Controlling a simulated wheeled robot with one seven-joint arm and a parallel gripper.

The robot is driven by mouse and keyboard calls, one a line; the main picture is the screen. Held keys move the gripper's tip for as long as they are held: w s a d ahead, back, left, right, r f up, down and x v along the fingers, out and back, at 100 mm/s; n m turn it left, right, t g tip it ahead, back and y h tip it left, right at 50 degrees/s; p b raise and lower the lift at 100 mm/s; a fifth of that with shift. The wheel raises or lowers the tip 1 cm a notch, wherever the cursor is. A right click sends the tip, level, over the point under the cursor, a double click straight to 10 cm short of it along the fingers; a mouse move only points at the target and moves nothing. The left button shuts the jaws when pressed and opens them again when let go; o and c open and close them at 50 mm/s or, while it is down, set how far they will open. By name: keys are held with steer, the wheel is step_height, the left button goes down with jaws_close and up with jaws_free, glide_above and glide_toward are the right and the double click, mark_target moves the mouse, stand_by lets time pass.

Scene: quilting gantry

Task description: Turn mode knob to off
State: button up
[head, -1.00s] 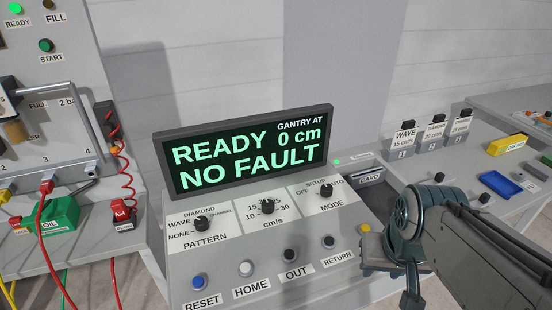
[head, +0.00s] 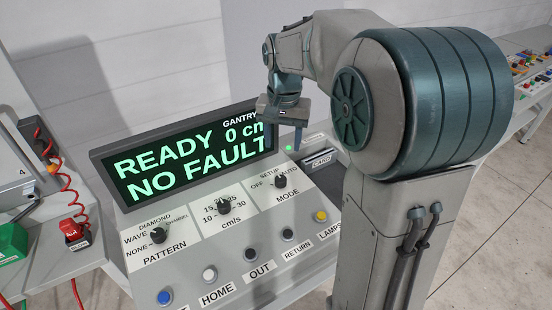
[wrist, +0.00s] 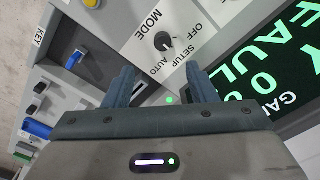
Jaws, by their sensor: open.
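The mode knob (head: 280,182) is a small black knob on a white plate at the right of the console, labelled OFF, SETUP and AUTO. Its light mark appears to point toward SETUP, but it is small. In the wrist view the knob (wrist: 163,41) lies just beyond the fingertips, roughly between their lines. My gripper (head: 284,140) is above the console, in front of the display's right end, with its fingers pointing down. In the wrist view my gripper (wrist: 160,72) is open and empty, its two fingers apart and not on the knob.
The display (head: 185,160) reads READY, NO FAULT and stands close behind my gripper. The pattern knob (head: 158,235) and speed knob (head: 222,206) are to the left. Several push buttons, including a yellow one (head: 320,216), line the front. A card slot (head: 322,160) is at the right.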

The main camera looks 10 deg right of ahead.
mark_target(281, 178)
steer(key=f, duration=0.4)
steer(key=w+f+p, duration=0.1)
steer(key=f, duration=0.8)
steer(key=shift+w+f, duration=0.3)
steer(key=shift+f, duration=0.1)
steer(key=c, duration=1)
